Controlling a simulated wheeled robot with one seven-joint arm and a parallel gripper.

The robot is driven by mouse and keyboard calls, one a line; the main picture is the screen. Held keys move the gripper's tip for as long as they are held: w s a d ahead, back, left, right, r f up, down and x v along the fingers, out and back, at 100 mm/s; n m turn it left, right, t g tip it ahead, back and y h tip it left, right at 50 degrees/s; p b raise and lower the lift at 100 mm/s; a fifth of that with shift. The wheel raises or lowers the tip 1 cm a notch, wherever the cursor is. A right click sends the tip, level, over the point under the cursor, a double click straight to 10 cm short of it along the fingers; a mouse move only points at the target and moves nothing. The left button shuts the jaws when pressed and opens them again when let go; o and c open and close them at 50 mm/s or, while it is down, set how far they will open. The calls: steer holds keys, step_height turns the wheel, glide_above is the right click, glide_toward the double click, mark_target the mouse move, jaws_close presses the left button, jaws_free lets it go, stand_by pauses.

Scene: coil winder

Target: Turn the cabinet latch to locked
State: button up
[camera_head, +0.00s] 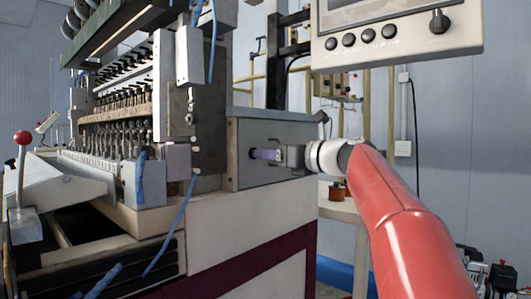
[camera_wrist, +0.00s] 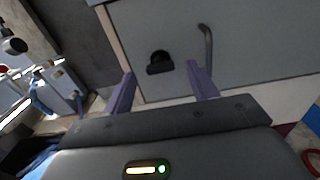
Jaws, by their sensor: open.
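The grey cabinet panel (camera_head: 285,130) is on the side of the machine, right of centre in the head view. It also fills the top of the wrist view (camera_wrist: 262,35). A small black latch knob (camera_wrist: 160,62) sticks out from it near its left side. In the head view the knob (camera_head: 252,153) shows just beyond my fingertips. My gripper (camera_head: 265,154) is open, with its purple fingers pointing at the panel. In the wrist view the knob appears between the two fingertips (camera_wrist: 161,70). I cannot tell whether they touch it.
A grey bar handle (camera_wrist: 207,45) stands on the panel, right of the knob and close to the right finger in the wrist view. The winding machine (camera_head: 130,110) is at left. A control screen box (camera_head: 395,30) hangs above my arm. A small table (camera_head: 342,208) stands behind.

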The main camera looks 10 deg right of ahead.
steer(key=shift+x, duration=1.55)
steer(key=c, duration=1)
steer(key=shift+n, duration=0.4)
steer(key=shift+s+a+f+n+b, duration=0.15)
steer(key=shift+n+b, duration=0.65)
steer(key=shift+n, duration=3.5)
steer(key=shift+a+f+n+b, duration=0.1)
steer(key=shift+n+b, duration=0.65)
steer(key=shift+n, duration=3.55)
